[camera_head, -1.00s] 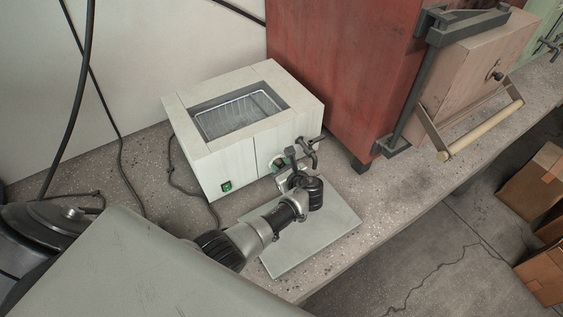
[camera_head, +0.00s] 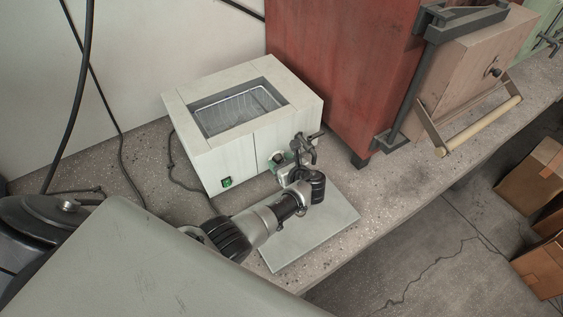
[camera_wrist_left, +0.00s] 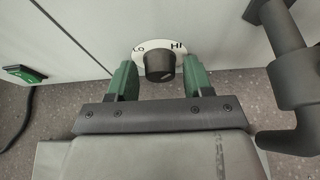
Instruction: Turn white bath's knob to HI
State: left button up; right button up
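The white bath (camera_head: 228,153) stands on the bench with its open basin on top. Its dark round knob (camera_wrist_left: 159,66) sits on a white dial on the front face, with LO at upper left and HI at upper right. The knob also shows in the head view (camera_head: 278,157). I cannot tell where its pointer is set. My left gripper (camera_wrist_left: 160,77) is open, its green fingers on either side of the knob with a gap at each side. In the head view the left gripper (camera_head: 282,164) is at the bath's front. My right gripper is not in view.
A drain tap (camera_head: 306,149) juts from the bath's front, close right of the gripper. A green switch (camera_head: 227,182) is left of the knob. A flat grey plate (camera_head: 325,232) lies below my arm. A red furnace (camera_head: 340,75) stands to the right.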

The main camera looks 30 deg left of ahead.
pick_arm(q)
jog(key=shift+o, duration=0.4)
jog(key=shift+d, duration=0.1)
jog(key=v, duration=1)
jog(key=shift+s+d+r+p, duration=0.2)
jog(key=shift+d+r+p, duration=0.05)
jog(key=shift+p, duration=0.15)
jog(key=shift+d+f, duration=0.1)
